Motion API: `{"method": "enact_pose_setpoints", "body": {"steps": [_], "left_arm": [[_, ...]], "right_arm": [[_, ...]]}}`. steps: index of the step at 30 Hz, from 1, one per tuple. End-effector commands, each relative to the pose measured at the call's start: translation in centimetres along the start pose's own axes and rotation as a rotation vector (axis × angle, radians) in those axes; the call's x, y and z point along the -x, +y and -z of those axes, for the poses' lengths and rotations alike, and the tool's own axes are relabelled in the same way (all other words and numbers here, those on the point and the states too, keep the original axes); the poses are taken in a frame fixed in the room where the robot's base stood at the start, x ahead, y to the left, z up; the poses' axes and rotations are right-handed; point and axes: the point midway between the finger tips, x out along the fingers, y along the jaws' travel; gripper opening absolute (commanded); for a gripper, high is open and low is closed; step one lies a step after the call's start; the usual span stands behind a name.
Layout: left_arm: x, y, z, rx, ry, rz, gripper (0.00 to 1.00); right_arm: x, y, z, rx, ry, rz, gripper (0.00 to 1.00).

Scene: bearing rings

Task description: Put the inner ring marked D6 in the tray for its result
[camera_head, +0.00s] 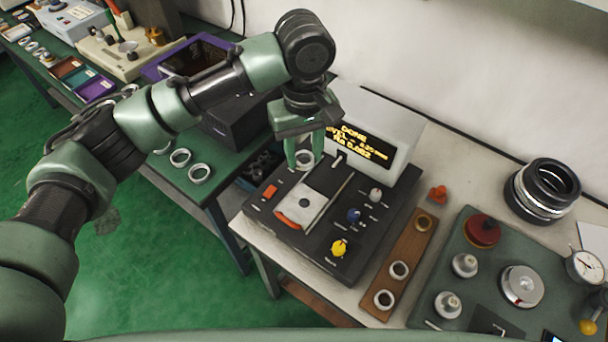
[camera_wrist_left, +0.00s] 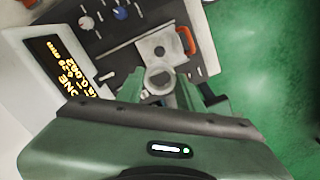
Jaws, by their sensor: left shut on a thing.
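My left gripper (camera_head: 304,150) is shut on a metal ring (camera_head: 304,159) above the back left part of the black measuring instrument (camera_head: 300,232). The ring also shows between the fingers in the left wrist view (camera_wrist_left: 158,80). No D6 mark is legible on it. The instrument's screen (camera_head: 362,146) reads DONE, with a level line and an Ra value near 0.062. Small brown, teal and purple trays (camera_head: 97,91) lie on the green bench at the far left. My right gripper is not in view.
Several loose rings lie on the green bench, including one nearby (camera_head: 200,174). A purple-rimmed bin (camera_head: 232,42) stands behind my arm. A wooden strip (camera_head: 410,250) with rings lies right of the instrument. A gap with green floor separates the benches at the front.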

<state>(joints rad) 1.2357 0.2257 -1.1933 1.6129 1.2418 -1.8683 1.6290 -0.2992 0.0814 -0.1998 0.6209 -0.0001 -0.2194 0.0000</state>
Motion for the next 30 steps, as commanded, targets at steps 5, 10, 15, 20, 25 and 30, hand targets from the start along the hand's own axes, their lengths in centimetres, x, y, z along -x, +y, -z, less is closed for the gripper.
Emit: {"method": "enact_pose_setpoints", "body": {"steps": [5,10,15,20,25,30], "left_arm": [[2.8,0.1,0.0,0.000,0.001,-0.002,0.00],[4.2,0.0,0.0,0.000,0.000,0.000,0.00],[5.0,0.0,-0.1,0.000,-0.001,0.000,0.00],[5.6,0.0,-0.1,0.000,-0.001,0.000,0.00],[6.3,0.0,-0.1,-0.001,-0.001,0.000,0.00],[6.9,0.0,0.0,-0.001,0.000,-0.001,0.00]], "right_arm": [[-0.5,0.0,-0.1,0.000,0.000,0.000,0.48],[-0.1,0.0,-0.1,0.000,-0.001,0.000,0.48],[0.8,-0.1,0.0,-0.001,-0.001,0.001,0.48],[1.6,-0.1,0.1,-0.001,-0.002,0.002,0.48],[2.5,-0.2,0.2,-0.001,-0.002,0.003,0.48],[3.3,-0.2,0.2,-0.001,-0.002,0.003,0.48]]}}
